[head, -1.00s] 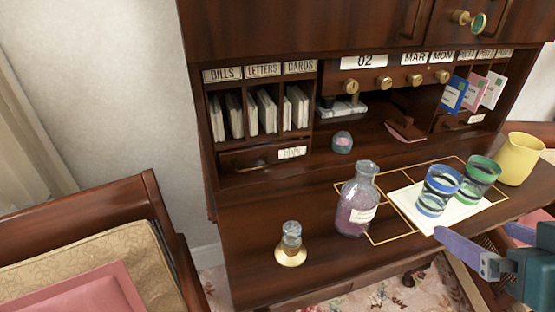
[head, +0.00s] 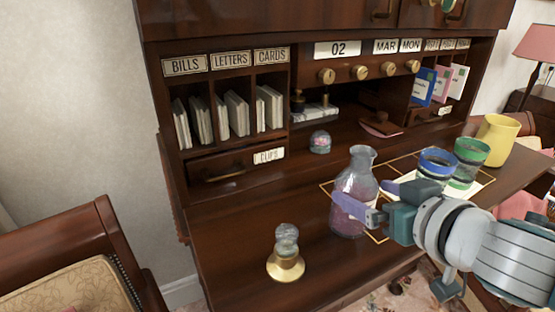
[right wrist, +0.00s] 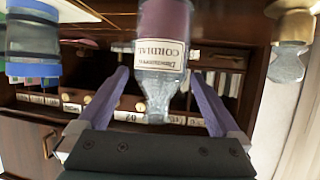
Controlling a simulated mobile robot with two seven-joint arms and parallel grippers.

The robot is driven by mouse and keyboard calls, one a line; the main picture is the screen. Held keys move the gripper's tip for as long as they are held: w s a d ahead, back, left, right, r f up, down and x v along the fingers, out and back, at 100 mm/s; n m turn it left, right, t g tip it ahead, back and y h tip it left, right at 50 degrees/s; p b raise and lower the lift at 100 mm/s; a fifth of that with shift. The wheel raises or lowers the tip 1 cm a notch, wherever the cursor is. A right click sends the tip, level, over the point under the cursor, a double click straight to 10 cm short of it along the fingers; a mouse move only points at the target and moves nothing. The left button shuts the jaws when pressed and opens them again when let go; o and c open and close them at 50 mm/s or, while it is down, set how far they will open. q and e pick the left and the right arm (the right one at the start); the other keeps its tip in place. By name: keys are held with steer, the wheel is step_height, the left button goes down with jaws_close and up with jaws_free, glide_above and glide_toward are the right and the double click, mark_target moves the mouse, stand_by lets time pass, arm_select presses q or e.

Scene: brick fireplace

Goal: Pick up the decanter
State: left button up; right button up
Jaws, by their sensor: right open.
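The decanter (head: 355,160) is a clear glass bottle of purple liquid, upright on the desk's writing surface. It also shows upside down in the right wrist view (right wrist: 164,35), with a label reading CORDIAL. My right gripper (head: 358,190) is open at the decanter, one purple finger across its front and the other at its right side. In the right wrist view the gripper (right wrist: 160,74) has the decanter's neck and shoulder between its fingers, with gaps on both sides. My left gripper is not in view.
A glass-topped brass piece (head: 286,255) stands left of the decanter. A blue-banded glass (head: 437,162), a green-banded glass (head: 470,160) and a yellow jug (head: 497,140) stand to the right. A small dome (head: 320,142) sits behind.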

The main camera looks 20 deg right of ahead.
steer(key=shift+x, duration=2)
steer(key=shift+r, duration=0.15)
steer(key=shift+r, duration=0.1)
jaws_close()
